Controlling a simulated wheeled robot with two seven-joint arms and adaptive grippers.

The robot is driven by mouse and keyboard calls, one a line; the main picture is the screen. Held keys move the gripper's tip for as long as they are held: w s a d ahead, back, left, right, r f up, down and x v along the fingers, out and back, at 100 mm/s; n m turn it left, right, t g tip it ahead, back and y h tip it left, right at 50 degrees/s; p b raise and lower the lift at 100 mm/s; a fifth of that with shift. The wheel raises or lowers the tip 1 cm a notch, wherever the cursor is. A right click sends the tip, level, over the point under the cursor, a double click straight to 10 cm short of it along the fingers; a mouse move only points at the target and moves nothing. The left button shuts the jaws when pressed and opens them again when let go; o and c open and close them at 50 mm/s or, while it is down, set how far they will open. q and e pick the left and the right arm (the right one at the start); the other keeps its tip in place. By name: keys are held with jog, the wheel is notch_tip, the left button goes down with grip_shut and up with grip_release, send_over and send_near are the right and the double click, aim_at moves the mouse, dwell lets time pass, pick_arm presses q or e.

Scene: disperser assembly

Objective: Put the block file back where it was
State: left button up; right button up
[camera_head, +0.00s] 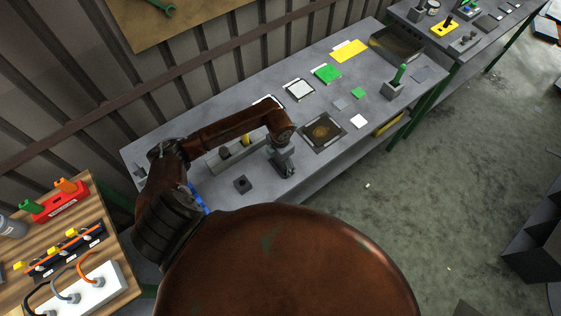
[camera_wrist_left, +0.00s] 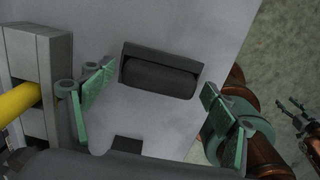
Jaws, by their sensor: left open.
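A dark grey block with a rounded face (camera_wrist_left: 160,78), which looks like the block file, sits on the grey bench. My left gripper (camera_head: 287,170) is over the front of the bench. In the left wrist view its green-padded fingers (camera_wrist_left: 159,66) are spread wide, one to each side of the block; I see no contact. In the head view the gripper hides the block's spot. A grey holder (camera_head: 216,166) with dark and yellow handles stands left of the gripper; it also shows in the left wrist view (camera_wrist_left: 52,85).
A small dark block with a hole (camera_head: 242,184) lies left of the gripper. A dark framed plate (camera_head: 323,131) lies to its right. A green-handled tool stands in a grey base (camera_head: 391,91) further right. Brown arm parts and a dark claw shape (camera_wrist_left: 299,114), perhaps my right gripper, show over the floor.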

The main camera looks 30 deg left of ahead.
aim_at(280, 163)
pick_arm(q)
notch_tip(280, 163, up, 12)
jog(key=b, duration=0.1)
jog(key=shift+s+b, duration=0.15)
jog(key=shift+b, duration=0.25)
jog(key=shift+f, duration=0.15)
